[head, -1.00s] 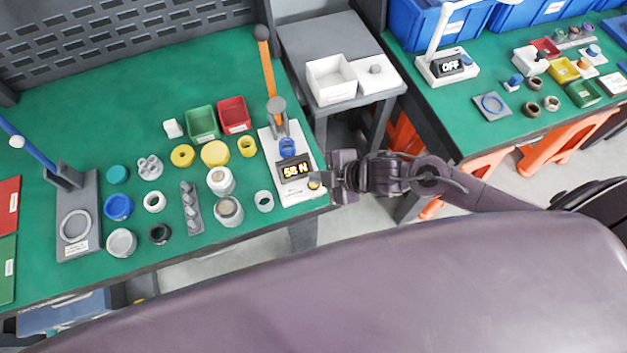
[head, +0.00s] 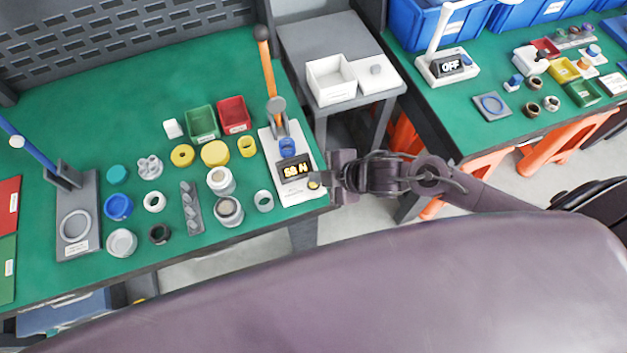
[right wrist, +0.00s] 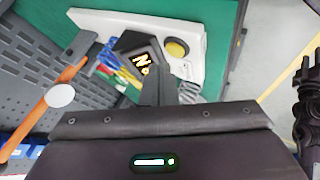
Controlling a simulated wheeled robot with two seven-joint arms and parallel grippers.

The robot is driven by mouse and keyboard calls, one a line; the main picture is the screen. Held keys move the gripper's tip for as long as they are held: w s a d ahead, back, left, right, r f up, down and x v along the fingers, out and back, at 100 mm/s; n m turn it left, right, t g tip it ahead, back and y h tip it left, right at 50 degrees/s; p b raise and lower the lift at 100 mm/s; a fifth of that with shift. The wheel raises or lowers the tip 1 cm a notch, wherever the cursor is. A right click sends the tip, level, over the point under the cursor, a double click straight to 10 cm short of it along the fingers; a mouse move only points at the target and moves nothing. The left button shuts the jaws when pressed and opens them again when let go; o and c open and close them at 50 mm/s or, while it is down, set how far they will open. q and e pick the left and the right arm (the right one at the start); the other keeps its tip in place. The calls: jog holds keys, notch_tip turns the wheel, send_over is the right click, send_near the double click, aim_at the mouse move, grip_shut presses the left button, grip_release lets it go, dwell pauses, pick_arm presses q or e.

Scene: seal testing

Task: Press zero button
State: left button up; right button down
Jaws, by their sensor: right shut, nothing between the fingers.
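The white force tester (head: 302,194) stands at the right end of the green table. Its dark display (head: 294,168) shows a lit yellow reading in N. The round yellow button (head: 314,184) is beside the display, near the tester's front right corner; it also shows in the right wrist view (right wrist: 177,48). My right gripper (head: 325,184) reaches in from the right, its tip close beside the button. In the right wrist view its fingers (right wrist: 160,84) are shut and empty, pointing towards the tester between display and button. I cannot tell whether they touch it. My left gripper is not in view.
An orange lever (head: 268,75) rises from the tester. Several rings, caps and small bins, including a red bin (head: 234,115), lie left of it. A grey stand with a white box (head: 331,80) is behind my right arm. A second tester (head: 447,68) reads OFF.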

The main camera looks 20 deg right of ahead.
jog(key=shift+f, duration=0.1)
jog(key=shift+f, duration=0.35)
jog(key=shift+f+b, duration=0.4)
dwell(0.5)
jog(key=shift+r, duration=0.1)
jog(key=shift+r+p, duration=0.7)
jog(key=shift+p, duration=0.15)
notch_tip(320, 180, up, 5)
jog(key=p, duration=0.5)
